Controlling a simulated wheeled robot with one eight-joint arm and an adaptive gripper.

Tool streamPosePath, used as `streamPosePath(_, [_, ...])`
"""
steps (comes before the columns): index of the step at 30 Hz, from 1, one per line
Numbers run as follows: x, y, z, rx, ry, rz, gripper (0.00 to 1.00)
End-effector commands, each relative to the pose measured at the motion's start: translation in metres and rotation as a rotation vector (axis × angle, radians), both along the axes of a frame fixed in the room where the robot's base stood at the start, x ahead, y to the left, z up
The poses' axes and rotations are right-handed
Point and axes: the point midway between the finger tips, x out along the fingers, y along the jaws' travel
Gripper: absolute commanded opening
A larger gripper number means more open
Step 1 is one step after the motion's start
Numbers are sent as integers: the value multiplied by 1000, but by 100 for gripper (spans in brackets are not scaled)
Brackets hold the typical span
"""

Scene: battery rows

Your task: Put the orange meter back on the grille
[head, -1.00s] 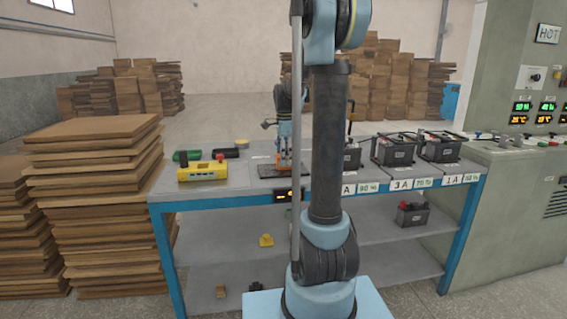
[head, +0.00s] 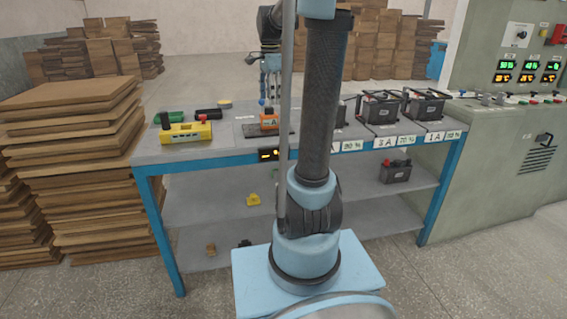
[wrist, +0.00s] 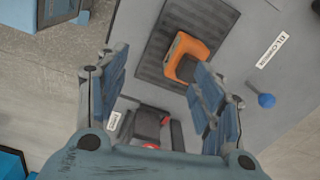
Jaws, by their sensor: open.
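The orange meter (head: 269,120) sits on the dark grille (head: 285,130) on the bench top. In the wrist view the orange meter (wrist: 181,47) is within the ribbed grille (wrist: 151,64), turned slightly to its edges, toward the right part. My gripper (head: 270,90) is above the meter and apart from it in the head view. In the wrist view my gripper (wrist: 162,68) is open with nothing between its fingers; the right finger covers part of the meter's lower right side.
A yellow device (head: 186,132) stands left on the bench, with green (head: 170,117) and black (head: 208,113) trays behind. Several batteries (head: 425,104) stand at the right. A blue knob (wrist: 266,100) is right of the grille in the wrist view. Stacked boards (head: 65,150) adjoin the bench's left.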

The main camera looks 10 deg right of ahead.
Motion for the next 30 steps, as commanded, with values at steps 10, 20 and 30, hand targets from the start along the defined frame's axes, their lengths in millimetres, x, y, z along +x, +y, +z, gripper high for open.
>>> streamPosePath(10, [-110,0,-36,-21,-52,430,61])
streamPosePath(20, [-202,0,-94,-64,-99,839,61])
streamPosePath(30, [-276,0,-170,-124,-133,1236,61])
